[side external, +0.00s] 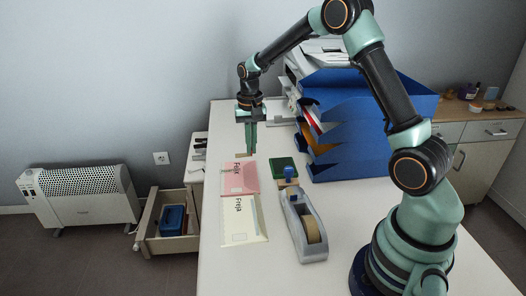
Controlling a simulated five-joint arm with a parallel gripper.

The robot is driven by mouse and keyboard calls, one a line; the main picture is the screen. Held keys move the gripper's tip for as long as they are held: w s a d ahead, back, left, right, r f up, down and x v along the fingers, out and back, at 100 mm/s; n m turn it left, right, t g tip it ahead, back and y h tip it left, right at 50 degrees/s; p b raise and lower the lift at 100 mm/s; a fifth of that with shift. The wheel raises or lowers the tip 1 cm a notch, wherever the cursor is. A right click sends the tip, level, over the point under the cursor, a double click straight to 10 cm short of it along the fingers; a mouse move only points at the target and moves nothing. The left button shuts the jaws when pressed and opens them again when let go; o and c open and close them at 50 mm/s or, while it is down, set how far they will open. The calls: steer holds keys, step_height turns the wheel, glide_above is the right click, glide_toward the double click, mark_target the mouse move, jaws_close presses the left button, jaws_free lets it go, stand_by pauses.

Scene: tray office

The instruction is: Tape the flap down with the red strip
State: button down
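A pink envelope (240,179) with dark lettering lies on the white table. A cream envelope (243,222) with similar lettering lies just in front of it. My gripper (250,150) points down above the table, close to the far edge of the pink envelope. Its fingers look close together, but the view does not show whether they are shut or hold anything. A small brownish patch shows just below and left of the fingertips, too small to make out. A grey tape dispenser (292,206) stands right of the cream envelope. I cannot make out a red strip or an envelope flap.
Blue stacked trays (345,125) with papers stand at the right, near my arm. The table's left edge runs close beside the envelopes. An open drawer (152,240) is below on the left.

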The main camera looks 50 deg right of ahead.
mark_target(251, 175)
steer(key=shift+w+f+m, duration=0.15)
steer(key=shift+f+m, duration=0.15)
steer(key=shift+f, duration=3.3)
steer(key=shift+f, duration=0.35)
steer(key=c, duration=1)
jaws_free()
steer(key=shift+r, duration=0.1)
